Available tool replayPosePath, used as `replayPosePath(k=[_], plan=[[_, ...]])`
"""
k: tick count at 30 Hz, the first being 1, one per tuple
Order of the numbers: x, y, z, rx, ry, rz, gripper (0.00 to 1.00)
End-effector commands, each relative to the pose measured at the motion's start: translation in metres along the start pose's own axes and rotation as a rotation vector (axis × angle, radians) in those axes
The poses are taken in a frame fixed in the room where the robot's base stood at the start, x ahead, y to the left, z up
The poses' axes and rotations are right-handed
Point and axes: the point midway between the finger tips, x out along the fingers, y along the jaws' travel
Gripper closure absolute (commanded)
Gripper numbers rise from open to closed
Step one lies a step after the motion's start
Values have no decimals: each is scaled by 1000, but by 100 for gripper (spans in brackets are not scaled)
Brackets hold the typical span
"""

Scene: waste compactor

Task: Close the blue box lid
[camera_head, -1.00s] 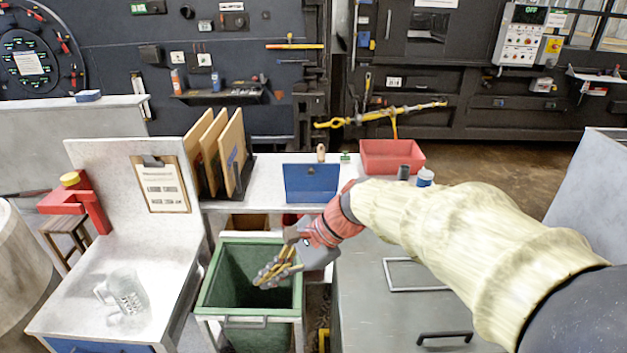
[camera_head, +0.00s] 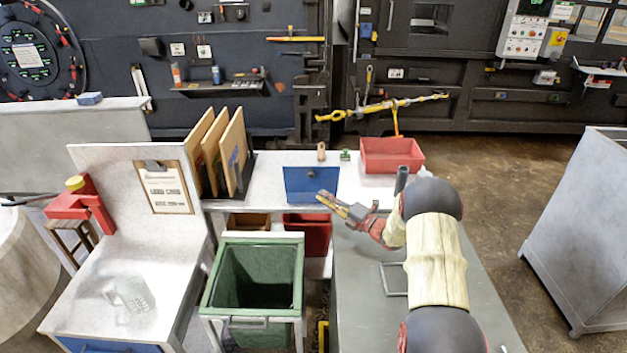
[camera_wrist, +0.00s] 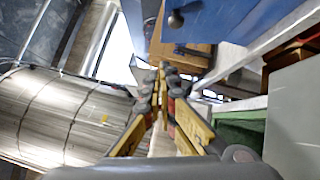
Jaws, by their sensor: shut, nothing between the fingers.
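The blue box (camera_head: 300,183) shows as a flat blue panel with a small dark knob, at the front of the white table. I cannot tell whether this panel is the lid or the box front. The wrist view shows blue surfaces and the knob (camera_wrist: 175,20) at the upper right. My gripper (camera_head: 323,198) is shut and empty, its yellow-sided fingers pointing left. In the head view it overlaps the panel's lower right corner; contact cannot be told. In the wrist view the fingertips (camera_wrist: 163,70) meet below the knob, apart from it.
A red tray (camera_head: 391,152) stands right of the box, and wooden boards in a rack (camera_head: 245,178) stand to its left. A green bin (camera_head: 210,290) is below left. A grey cabinet top (camera_head: 360,300) lies under my arm.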

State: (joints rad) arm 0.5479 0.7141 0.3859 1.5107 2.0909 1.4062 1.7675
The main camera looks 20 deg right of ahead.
Motion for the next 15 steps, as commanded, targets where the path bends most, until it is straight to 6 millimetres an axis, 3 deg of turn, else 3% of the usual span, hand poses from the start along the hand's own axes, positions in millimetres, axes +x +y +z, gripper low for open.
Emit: replayPosePath(k=[3,7,15], plan=[[-10,-18,20,77,-68,11,100],[-10,-24,27,107,-95,17,100],[29,-25,30,107,-94,18,100]])
